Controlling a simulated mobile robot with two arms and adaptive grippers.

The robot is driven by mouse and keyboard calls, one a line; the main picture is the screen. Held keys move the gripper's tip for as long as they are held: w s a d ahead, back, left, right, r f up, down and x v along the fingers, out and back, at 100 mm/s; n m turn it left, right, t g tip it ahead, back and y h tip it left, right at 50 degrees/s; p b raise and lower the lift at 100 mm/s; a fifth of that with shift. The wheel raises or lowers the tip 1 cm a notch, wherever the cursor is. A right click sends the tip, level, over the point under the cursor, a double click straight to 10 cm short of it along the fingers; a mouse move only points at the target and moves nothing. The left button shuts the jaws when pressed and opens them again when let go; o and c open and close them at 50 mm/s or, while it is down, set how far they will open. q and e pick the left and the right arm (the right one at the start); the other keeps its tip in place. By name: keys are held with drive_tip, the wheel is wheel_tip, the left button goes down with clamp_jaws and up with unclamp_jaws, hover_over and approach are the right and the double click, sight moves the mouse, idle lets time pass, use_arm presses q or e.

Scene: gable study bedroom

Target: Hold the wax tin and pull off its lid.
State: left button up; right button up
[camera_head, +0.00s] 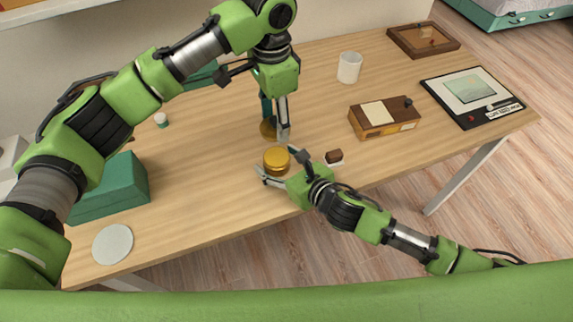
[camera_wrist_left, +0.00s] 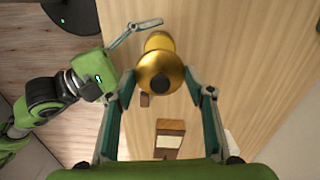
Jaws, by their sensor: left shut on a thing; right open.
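The wax tin (camera_head: 277,160) is a round gold tin standing on the desk near its front edge. It also shows in the left wrist view (camera_wrist_left: 159,41), partly hidden behind the lid. The gold lid (camera_head: 267,129), with a dark spot at its centre in the left wrist view (camera_wrist_left: 158,74), is apart from the tin. My left gripper (camera_head: 275,127) comes from above and is shut on the lid. My right gripper (camera_head: 277,166) is open, with its fingers around the tin; whether they touch it I cannot tell.
A framed board (camera_head: 471,96) and wooden tray (camera_head: 423,39) lie farther right. A green box (camera_head: 112,190) and pale disc (camera_head: 112,244) are left. Desk left of the tin is clear.

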drive_tip(key=v, duration=1.1)
drive_tip(key=shift+s+d+r, duration=0.1)
drive_tip(key=shift+s+d, duration=0.1)
drive_tip(key=shift+d, duration=0.1)
